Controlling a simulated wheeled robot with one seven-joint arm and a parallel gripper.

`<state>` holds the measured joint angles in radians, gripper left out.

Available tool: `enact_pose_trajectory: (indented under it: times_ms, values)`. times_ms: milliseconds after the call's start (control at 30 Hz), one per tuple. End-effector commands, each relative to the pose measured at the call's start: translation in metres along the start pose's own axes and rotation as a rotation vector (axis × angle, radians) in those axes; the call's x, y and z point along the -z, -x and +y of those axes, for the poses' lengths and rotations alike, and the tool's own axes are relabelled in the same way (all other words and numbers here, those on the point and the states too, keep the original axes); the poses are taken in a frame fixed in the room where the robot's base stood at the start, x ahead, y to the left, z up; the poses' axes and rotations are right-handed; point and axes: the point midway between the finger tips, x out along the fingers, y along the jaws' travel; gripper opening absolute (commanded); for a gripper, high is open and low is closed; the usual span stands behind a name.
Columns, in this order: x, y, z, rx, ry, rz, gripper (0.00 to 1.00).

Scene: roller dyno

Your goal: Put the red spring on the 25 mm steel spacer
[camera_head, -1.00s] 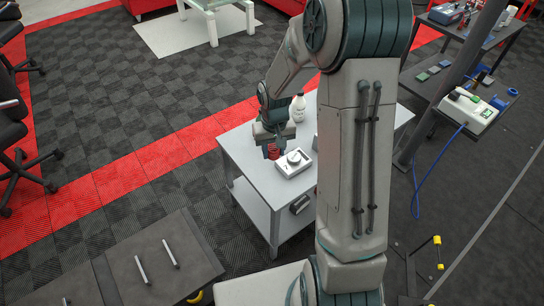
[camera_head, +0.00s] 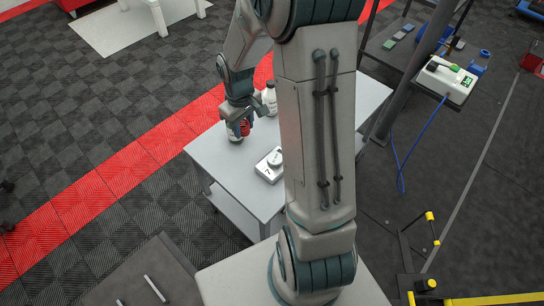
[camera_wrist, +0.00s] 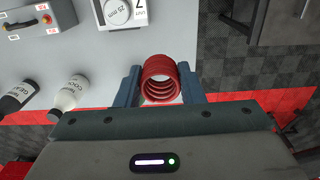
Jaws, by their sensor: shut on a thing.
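The red spring (camera_wrist: 160,80) is a coil pinched between the two blue-grey fingers of my gripper (camera_wrist: 160,88) in the wrist view. In the head view my gripper (camera_head: 239,126) is above the far left part of the grey table, with the red spring (camera_head: 245,128) showing between its fingers. The steel spacer (camera_wrist: 122,10) is a round disc marked 25 mm on a white block, cut off by the top edge of the wrist view. In the head view the spacer (camera_head: 275,158) sits on its block, nearer the camera and right of the spring. The two are apart.
A white bottle (camera_wrist: 66,94) and a dark bottle (camera_wrist: 17,98) stand left of my gripper in the wrist view. A switch box (camera_wrist: 30,20) lies at upper left. The table (camera_head: 222,165) is bare around the block.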

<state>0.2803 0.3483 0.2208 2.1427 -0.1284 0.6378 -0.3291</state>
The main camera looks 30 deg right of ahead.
Motion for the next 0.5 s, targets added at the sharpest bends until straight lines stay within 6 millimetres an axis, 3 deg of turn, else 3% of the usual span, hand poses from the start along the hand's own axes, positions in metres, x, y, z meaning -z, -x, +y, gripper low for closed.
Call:
enact_pose_trajectory:
  times_ms: [33,500]
  values:
    - [-0.005,-0.01,0.008,-0.002,0.066,0.001,0.12]
    - [-0.056,-0.036,0.065,-0.001,0.773,-0.004,0.12]
